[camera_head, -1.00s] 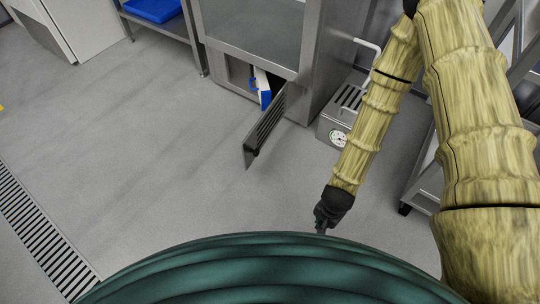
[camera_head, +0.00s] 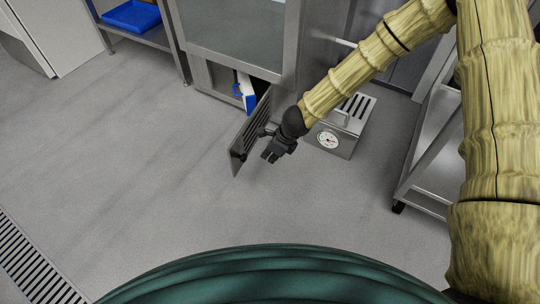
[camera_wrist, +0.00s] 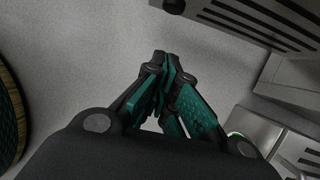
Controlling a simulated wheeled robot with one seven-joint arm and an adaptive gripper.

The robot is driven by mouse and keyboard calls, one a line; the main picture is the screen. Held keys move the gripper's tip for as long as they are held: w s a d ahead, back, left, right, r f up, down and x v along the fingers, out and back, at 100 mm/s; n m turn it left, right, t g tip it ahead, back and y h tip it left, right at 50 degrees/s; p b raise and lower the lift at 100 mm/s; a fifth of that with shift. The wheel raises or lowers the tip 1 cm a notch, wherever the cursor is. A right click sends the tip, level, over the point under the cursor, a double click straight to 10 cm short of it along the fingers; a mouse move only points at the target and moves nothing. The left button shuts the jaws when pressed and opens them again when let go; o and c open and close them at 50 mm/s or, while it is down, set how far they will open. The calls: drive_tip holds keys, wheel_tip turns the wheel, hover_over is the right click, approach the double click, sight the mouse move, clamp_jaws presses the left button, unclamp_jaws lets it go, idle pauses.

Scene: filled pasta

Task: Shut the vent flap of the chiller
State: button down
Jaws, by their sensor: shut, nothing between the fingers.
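The chiller (camera_head: 244,30) is a steel cabinet with a glass front at the top of the head view. Its dark slatted vent flap (camera_head: 250,133) stands swung open at the cabinet's base, jutting out toward me. In the wrist view the flap (camera_wrist: 235,22) shows at the upper right. My gripper (camera_head: 270,156) is on the right side of the flap, close to its outer part; I cannot tell whether they touch. In the wrist view my gripper's fingertips (camera_wrist: 163,60) are together and hold nothing.
A blue and white object (camera_head: 246,92) is in the opening behind the flap. A steel box with a dial gauge (camera_head: 338,136) stands right of my gripper. A steel rack (camera_head: 430,150) is farther right. The floor to the left is clear.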

drive_tip(key=w+a+f+b, duration=0.3)
drive_tip(key=a+f+b, duration=0.1)
drive_tip(key=a+f, duration=0.1)
drive_tip(key=shift+a+f+b, duration=0.25)
drive_tip(key=shift+f+b, duration=0.15)
drive_tip(key=shift+f, duration=0.05)
drive_tip(key=shift+a, duration=0.1)
idle(0.4)
